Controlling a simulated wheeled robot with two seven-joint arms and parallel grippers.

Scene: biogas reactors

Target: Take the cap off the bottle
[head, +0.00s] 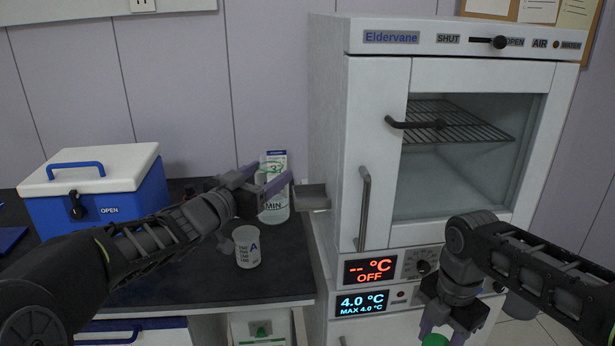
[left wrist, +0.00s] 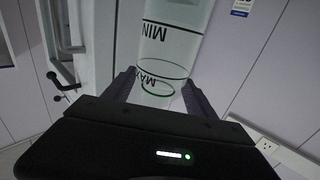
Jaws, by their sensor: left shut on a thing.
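A pale clear bottle (head: 274,212) marked MIN stands on the dark counter, left of the white oven. My left gripper (head: 263,179) is shut on its upper part. In the left wrist view the bottle (left wrist: 170,45) shows upside down between the fingers, with MIN and MAX marks and a thin green ring. My right gripper (head: 443,334) hangs low at the bottom edge, in front of the oven. A green thing (head: 436,341) shows between its fingertips, mostly cut off; whether it is held is unclear.
A beaker (head: 247,246) marked A stands just in front of the bottle. A blue cool box (head: 100,190) with a white lid is at left. The Eldervane oven (head: 380,150) blocks the right. Another green cap (head: 262,328) shows below the counter edge.

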